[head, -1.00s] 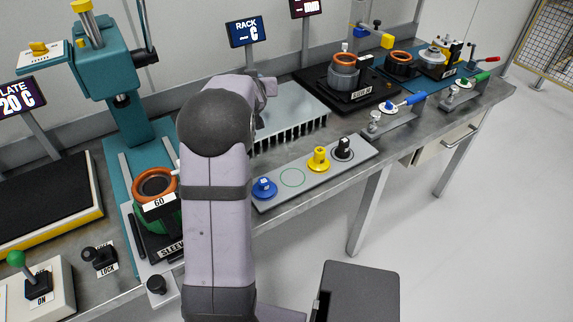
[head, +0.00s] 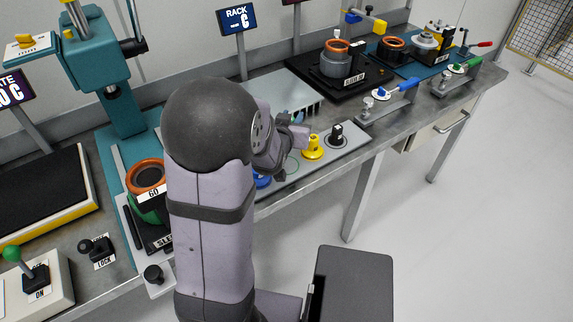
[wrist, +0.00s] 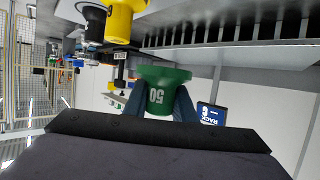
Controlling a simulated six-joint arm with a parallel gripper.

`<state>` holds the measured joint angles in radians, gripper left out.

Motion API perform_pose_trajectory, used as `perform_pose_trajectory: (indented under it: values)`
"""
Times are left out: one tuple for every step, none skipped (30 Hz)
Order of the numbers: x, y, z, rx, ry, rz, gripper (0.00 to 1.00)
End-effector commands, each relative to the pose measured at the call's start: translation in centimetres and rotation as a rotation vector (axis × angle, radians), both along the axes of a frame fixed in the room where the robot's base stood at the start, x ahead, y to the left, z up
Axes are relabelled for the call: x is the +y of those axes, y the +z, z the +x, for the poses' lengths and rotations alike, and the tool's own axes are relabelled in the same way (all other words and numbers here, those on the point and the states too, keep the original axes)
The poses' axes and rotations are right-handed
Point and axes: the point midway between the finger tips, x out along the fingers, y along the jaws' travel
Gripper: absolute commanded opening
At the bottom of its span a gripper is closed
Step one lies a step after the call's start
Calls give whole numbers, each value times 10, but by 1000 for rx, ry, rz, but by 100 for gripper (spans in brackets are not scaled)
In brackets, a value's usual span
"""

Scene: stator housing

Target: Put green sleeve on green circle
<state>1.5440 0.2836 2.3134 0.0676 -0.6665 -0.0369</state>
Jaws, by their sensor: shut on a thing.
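The green sleeve (wrist: 163,90), marked 50, shows in the wrist view. My gripper (wrist: 160,105) is shut on it, with a dark finger on each side. In the head view my gripper (head: 300,137) is over the sleeve strip, between the blue and yellow sleeves; the green sleeve cannot be made out there. The green circle (head: 291,169) is a thin outline on the grey strip, partly hidden by my arm. I cannot tell the exact gap between sleeve and circle.
On the strip stand a blue sleeve (head: 262,181), a yellow sleeve (head: 313,148) and a black sleeve (head: 338,134). The slotted rack (head: 310,97) is behind. A press (head: 110,75) with an orange-topped housing (head: 147,173) is at left.

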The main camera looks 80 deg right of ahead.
Motion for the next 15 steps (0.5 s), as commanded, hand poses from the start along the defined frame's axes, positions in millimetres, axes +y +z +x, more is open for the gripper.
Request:
perform_pose_trajectory:
  values:
    - [-6, 14, -2, 0, 2, -19, 0]
    - [-7, 15, -2, -1, 7, -18, 0]
    - [-7, 16, -1, -1, 12, -16, 0]
    - [-7, 16, -1, 0, 15, -15, 0]
    - [-7, 15, -1, -1, 17, -14, 0]
    - [-7, 15, -1, -1, 19, -13, 0]
    - [-7, 15, -1, -2, 20, -13, 0]
    - [-7, 15, -1, -2, 20, -13, 0]
    - [-7, 13, -1, -2, 20, -12, 0]
    - [-7, 11, 0, -2, 20, -12, 0]
    - [-7, 8, 0, -2, 20, -10, 0]
    - [-7, 4, 0, -2, 20, -8, 0]
    - [-7, 0, 0, -2, 20, -8, 0]
    - [-7, -5, 0, -2, 20, -7, 0]
    - [-7, -11, 0, -2, 20, -7, 0]
